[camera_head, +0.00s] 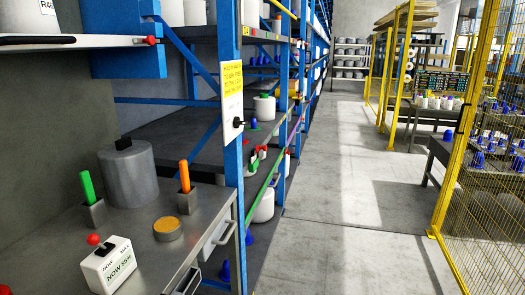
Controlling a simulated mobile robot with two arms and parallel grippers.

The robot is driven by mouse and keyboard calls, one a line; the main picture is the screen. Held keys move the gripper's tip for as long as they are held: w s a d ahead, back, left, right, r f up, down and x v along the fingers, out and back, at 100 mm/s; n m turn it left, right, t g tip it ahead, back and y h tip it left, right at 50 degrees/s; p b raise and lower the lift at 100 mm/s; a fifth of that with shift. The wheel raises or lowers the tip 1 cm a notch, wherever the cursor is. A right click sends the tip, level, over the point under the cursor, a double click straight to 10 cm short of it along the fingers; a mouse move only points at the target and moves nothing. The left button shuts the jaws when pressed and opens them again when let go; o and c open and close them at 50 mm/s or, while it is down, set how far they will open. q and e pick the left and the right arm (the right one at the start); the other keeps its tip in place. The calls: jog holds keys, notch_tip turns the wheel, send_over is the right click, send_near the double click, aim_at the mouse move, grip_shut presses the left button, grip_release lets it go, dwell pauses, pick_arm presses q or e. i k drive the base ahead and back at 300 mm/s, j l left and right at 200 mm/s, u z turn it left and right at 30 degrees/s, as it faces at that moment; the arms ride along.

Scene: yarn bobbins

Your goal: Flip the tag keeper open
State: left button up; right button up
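A yellow and white tag (232,80) with printed lines hangs upright on the blue rack post. Just below it, a light plate with a small black knob or lever (238,123) is fixed to the same post. I cannot tell for certain which part is the tag keeper, or whether it is open or shut. Neither of my grippers shows in this view.
A grey bench (140,225) at lower left carries a grey cylinder (128,178), green (87,187) and orange (184,176) handles in holders, an orange-topped disc (167,229) and a white box with a red-knobbed lever (107,264). The aisle floor (335,210) is clear.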

aim_at(258, 148)
jog(key=i+l, duration=0.6)
jog(key=i+l+u, duration=0.1)
jog(key=i+l, duration=0.45)
jog(key=i+l+u, duration=0.1)
jog(key=i+l, duration=0.45)
jog(key=l, duration=0.2)
jog(key=i+l, duration=0.55)
jog(key=l, duration=0.15)
